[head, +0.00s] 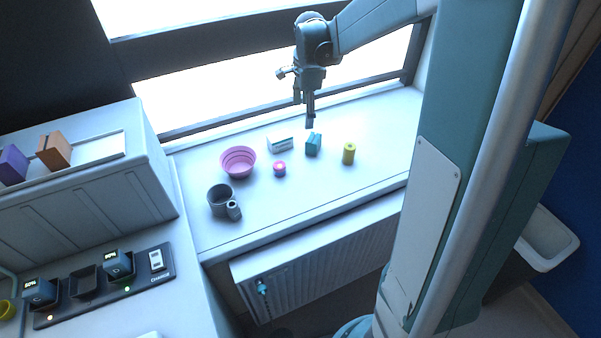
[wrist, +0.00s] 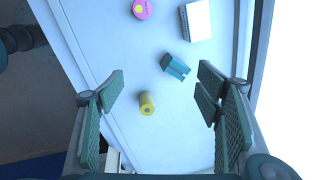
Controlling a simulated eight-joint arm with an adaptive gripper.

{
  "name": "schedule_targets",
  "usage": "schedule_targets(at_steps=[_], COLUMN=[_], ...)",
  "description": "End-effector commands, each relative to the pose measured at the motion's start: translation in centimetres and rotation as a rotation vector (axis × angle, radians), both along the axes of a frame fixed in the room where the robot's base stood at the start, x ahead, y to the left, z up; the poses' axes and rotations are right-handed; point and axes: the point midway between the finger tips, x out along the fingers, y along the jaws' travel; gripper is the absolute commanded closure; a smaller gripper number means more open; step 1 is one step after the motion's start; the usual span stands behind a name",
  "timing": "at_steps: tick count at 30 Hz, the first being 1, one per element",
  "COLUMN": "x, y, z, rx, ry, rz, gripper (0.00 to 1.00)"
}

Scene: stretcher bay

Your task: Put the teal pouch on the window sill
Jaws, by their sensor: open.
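The teal pouch (head: 313,144) stands on the white window sill (head: 290,207), between a white box and a yellow cylinder. In the wrist view the pouch (wrist: 175,66) lies beyond the fingertips, a little right of the middle between them. My gripper (head: 309,108) is above the sill, close to the pouch on its window side in the head view. In the wrist view its two fingers (wrist: 160,88) are wide apart with nothing held between them. The pouch appears to rest on the sill surface, apart from the fingers.
On the sill are a yellow cylinder (head: 348,153), a white box (head: 279,142), a pink round item (head: 279,169), a pink bowl (head: 238,162) and a grey mug (head: 220,199). The sill's front right is clear. A charging strip (head: 104,285) lies on the left counter.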

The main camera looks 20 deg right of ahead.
Motion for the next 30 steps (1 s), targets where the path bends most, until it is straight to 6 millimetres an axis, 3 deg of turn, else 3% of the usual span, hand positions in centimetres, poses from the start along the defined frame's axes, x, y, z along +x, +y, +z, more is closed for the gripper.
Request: schedule_targets(at_steps=[12, 30], x=[-5.7, -14.5], y=[4.3, 9.5], z=[4.9, 9.0], rx=[-0.073, -0.217], ry=[-0.076, -0.175], rz=[0.332, 0.801], gripper=[0.36, 0.36])
